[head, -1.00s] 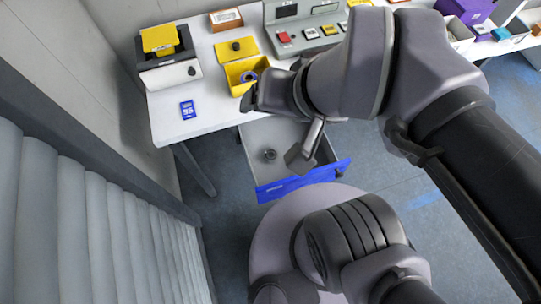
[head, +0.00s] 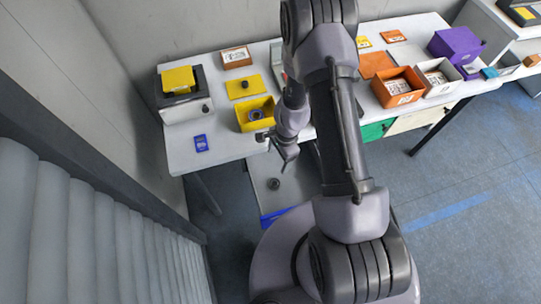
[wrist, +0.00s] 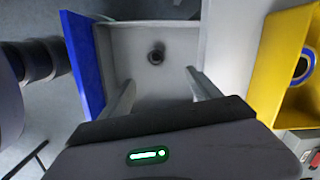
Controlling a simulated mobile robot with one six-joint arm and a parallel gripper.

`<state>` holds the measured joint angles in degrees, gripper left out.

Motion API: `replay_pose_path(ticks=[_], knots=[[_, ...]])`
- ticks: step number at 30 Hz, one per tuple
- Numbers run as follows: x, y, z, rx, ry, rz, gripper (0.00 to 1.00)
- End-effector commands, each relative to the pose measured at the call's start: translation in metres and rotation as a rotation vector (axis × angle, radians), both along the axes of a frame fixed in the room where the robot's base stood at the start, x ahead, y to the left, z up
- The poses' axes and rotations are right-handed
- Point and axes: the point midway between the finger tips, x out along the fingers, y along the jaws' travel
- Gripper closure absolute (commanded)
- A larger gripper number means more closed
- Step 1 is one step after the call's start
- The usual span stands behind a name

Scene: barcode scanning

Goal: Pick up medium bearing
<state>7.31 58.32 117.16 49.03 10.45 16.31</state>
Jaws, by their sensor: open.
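A small dark round bearing (head: 273,184) lies on the floor of an open grey drawer (head: 262,168) with a blue front. It also shows in the wrist view (wrist: 156,56), near the middle of the drawer (wrist: 182,38). I cannot tell its size class. A ring with a blue edge (head: 255,114) lies in a yellow bin (head: 244,122) on the table; the wrist view shows it in part (wrist: 301,66). My gripper (head: 283,157) is open and empty above the drawer. In the wrist view its two fingers (wrist: 161,78) point into the drawer, with the bearing beyond them, untouched.
The white table (head: 226,146) stands behind the drawer. It bears a blue device (head: 201,143), a dark scanner stand with a yellow top (head: 179,78), a yellow plate (head: 245,86) and orange bins (head: 397,87). A ribbed grey wall (head: 90,235) borders the left.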

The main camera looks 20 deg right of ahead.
Motion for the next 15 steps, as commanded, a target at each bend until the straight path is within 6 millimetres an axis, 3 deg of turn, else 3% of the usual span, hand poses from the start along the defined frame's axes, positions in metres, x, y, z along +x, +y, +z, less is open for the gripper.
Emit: replay_pose_path(ticks=[9,15], knots=[[-0.011,0.006,-0.093,-0.009,0.024,-0.020,0.28],[-0.011,0.011,-0.133,-0.008,0.023,-0.020,0.28]])
